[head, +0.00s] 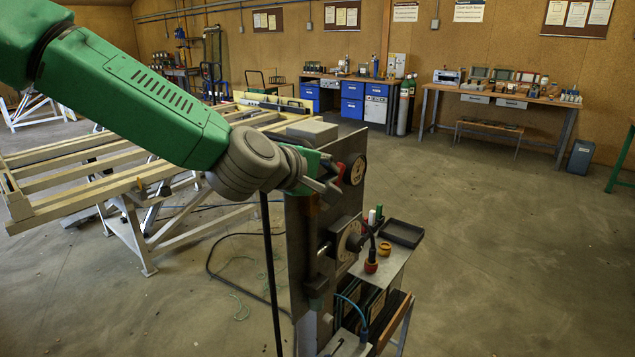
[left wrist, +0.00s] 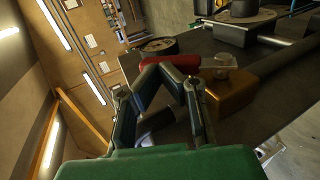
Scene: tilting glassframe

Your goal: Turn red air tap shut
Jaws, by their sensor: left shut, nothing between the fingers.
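The red air tap handle (left wrist: 206,61) lies just beyond my left gripper (left wrist: 167,76) in the left wrist view. It is joined to a brass-coloured valve body (left wrist: 230,92) on the dark panel. In the head view the red handle (head: 340,171) shows small at the panel's upper part, next to the tip of my left gripper (head: 326,186). The left gripper is shut with nothing between its fingers. Its fingertips overlap part of the handle in the picture; I cannot tell whether they touch it. My right gripper is out of view.
The upright grey panel (head: 318,245) carries a round gauge (head: 357,170) and a dial lower down. A small shelf with a black tray (head: 402,232) stands at its right. A slatted frame table (head: 75,190) is at the left.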

